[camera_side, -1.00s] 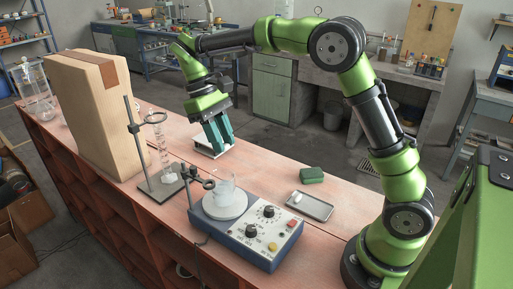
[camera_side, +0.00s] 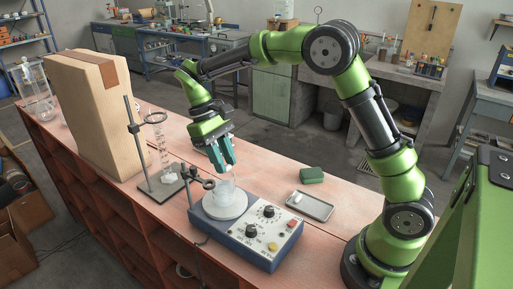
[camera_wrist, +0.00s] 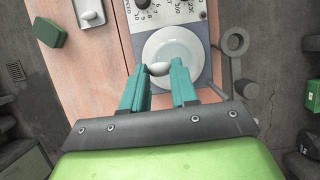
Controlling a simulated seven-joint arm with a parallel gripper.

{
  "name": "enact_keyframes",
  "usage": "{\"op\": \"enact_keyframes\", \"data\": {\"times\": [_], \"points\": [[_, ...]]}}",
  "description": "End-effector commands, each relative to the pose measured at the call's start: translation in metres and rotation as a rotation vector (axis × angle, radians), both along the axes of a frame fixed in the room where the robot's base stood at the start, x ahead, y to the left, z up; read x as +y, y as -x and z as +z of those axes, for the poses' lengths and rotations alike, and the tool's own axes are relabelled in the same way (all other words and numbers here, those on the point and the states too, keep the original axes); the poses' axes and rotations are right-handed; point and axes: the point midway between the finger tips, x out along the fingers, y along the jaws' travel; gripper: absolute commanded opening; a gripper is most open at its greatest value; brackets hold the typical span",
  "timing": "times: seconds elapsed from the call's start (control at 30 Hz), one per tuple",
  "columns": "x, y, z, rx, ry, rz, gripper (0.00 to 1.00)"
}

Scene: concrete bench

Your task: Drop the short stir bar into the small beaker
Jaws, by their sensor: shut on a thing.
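My gripper (camera_side: 224,168) points down just above the small clear beaker (camera_side: 225,191), which stands on the round white plate of the stirrer (camera_side: 247,229). In the wrist view my gripper (camera_wrist: 160,72) is shut on a small, rounded white stir bar (camera_wrist: 158,69), held between the green fingertips. The bar shows there in front of the white plate (camera_wrist: 150,45); the beaker's clear walls are hard to make out from above. In the side view the fingers hide the held bar.
A metal tray (camera_side: 318,209) holds another white piece (camera_side: 296,197), with a green box (camera_side: 311,175) behind it. A ringed stand with a tall glass cylinder (camera_side: 165,155) is left of the stirrer. A clamp (camera_side: 207,184) stands close beside the beaker. A large tan box (camera_side: 95,115) is farther left.

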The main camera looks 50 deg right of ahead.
Motion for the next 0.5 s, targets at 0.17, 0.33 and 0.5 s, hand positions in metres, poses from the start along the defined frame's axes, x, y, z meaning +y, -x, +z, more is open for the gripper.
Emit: {"op": "enact_keyframes", "data": {"times": [0.17, 0.33, 0.5], "points": [[-0.0001, 0.0, 0.0002, 0.0, 0.0, 0.0, 0.52], [-0.0001, 0.0, 0.0003, 0.0, 0.0, 0.0, 0.58], [-0.0002, -0.0006, 0.0014, 0.0, 0.0, 0.0, 0.58]]}}
